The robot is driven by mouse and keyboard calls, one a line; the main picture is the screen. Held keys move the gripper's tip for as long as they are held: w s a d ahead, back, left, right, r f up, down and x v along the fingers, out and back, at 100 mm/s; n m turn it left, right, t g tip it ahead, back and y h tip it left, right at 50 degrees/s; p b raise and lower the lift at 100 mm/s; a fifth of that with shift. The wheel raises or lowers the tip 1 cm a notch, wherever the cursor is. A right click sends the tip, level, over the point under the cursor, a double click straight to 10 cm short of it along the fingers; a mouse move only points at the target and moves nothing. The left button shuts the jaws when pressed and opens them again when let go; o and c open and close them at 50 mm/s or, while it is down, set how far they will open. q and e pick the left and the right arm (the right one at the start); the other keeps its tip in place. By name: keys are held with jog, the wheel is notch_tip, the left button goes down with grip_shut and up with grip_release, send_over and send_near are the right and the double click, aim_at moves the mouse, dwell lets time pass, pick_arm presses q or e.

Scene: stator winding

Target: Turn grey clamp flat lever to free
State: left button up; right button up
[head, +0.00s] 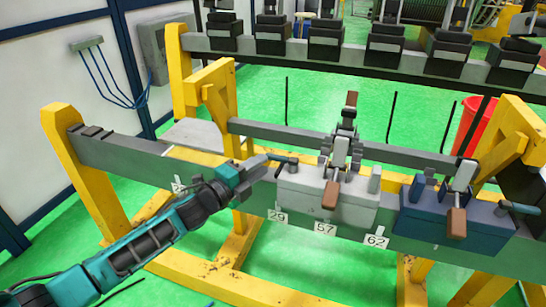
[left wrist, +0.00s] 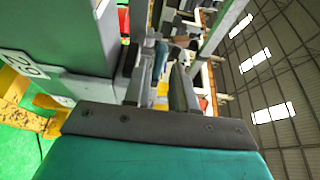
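The grey clamp (head: 318,198) is a light grey block on the long grey rail. Its dark flat lever (head: 284,160) sticks out to the left from a post at the block's left end. Brown-handled levers rise from its middle, one pointing up and one hanging down in front. My left gripper (head: 262,167) comes in from the left, its fingertips close to the lever's free end. In the left wrist view the fingers (left wrist: 160,80) stand apart. My right gripper is not in view.
A blue clamp (head: 440,222) with its own side lever stands to the right on the rail. Number tags, such as 57 (head: 325,229), hang below. Yellow frame posts (head: 88,185) flank the rail. A rear rail (head: 350,57) carries several dark clamps. A red bin (head: 470,125) stands behind.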

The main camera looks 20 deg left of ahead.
aim_at(273, 155)
pick_arm(q)
jog(key=shift+x, duration=2.8)
grip_shut()
